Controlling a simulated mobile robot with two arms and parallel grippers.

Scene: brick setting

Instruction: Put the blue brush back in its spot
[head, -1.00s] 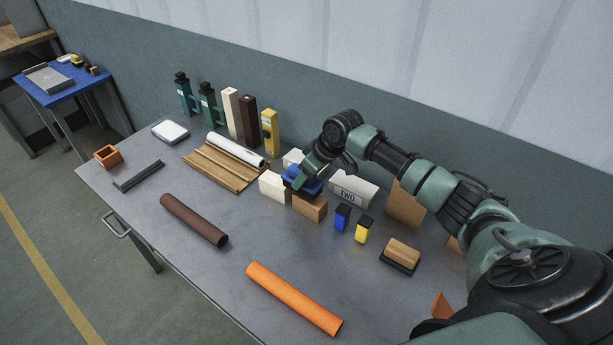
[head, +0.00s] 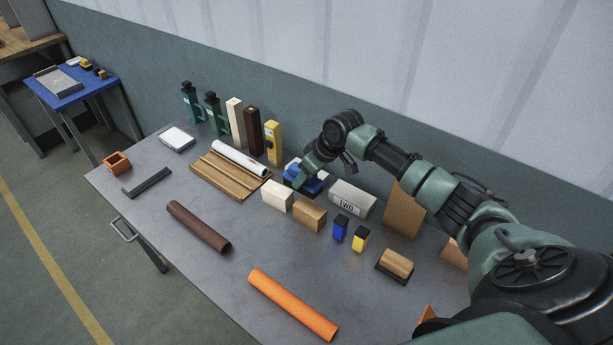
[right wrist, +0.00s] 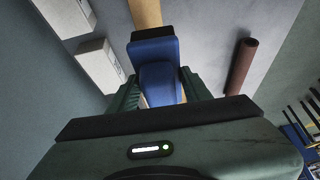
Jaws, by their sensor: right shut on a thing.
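My right gripper (head: 303,184) is shut on the blue brush (head: 312,186), among the blocks on the grey table (head: 200,262). In the right wrist view the brush (right wrist: 160,82) sits between the two fingers, with a dark edge at its far end. A white block lettered TWO (head: 352,199) stands right of the brush. A cream block (head: 277,196) and a tan block (head: 310,214) stand in front of it. The gripper partly hides the brush, and I cannot tell whether it touches the table. My left gripper is not in view.
Small blue (head: 341,226) and yellow (head: 360,239) blocks and a wood-topped black brush (head: 396,263) lie to the right. A wooden grooved tray (head: 225,178) with a white roll is to the left. Brown (head: 198,227) and orange (head: 292,304) rolls lie in front, with bare table between.

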